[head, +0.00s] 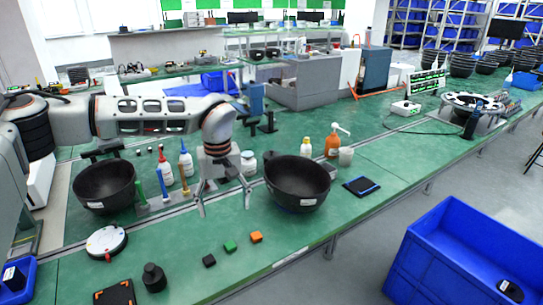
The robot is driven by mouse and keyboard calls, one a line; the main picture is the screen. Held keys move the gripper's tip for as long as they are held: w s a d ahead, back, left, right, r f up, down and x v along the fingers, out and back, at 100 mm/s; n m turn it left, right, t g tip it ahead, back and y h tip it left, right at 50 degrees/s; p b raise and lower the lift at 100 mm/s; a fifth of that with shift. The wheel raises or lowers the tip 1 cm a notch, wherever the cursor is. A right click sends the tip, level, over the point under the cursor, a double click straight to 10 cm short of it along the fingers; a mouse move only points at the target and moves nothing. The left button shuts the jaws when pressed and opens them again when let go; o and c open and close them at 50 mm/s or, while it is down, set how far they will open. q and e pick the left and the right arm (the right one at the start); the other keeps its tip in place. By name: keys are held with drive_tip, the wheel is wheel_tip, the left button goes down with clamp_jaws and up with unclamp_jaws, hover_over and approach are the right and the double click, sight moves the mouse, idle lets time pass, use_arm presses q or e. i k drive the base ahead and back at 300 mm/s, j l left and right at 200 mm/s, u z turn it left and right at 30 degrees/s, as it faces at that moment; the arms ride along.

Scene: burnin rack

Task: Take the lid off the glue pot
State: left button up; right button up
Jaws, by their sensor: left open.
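My left gripper (224,198) hangs over the green bench with its two fingers spread wide and pointing down, with nothing between them. A small black pot with a narrower knob-like top (153,277) stands upright near the front edge, left of and nearer than the gripper. It looks like a lidded pot, with the top in place. A white jar (248,163) stands just behind the gripper, beside a large black bowl. I cannot tell for certain which of the two is the glue pot. My right gripper is out of view.
Large black bowls stand right (297,183) and left (105,186) of the gripper. Bottles (166,168) stand behind it. Small black, green and orange blocks (230,246) lie in front. A white round device (106,242) sits left. A blue crate (463,262) stands at right.

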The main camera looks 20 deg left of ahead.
sight(267, 155)
drive_tip(key=i, duration=1.5)
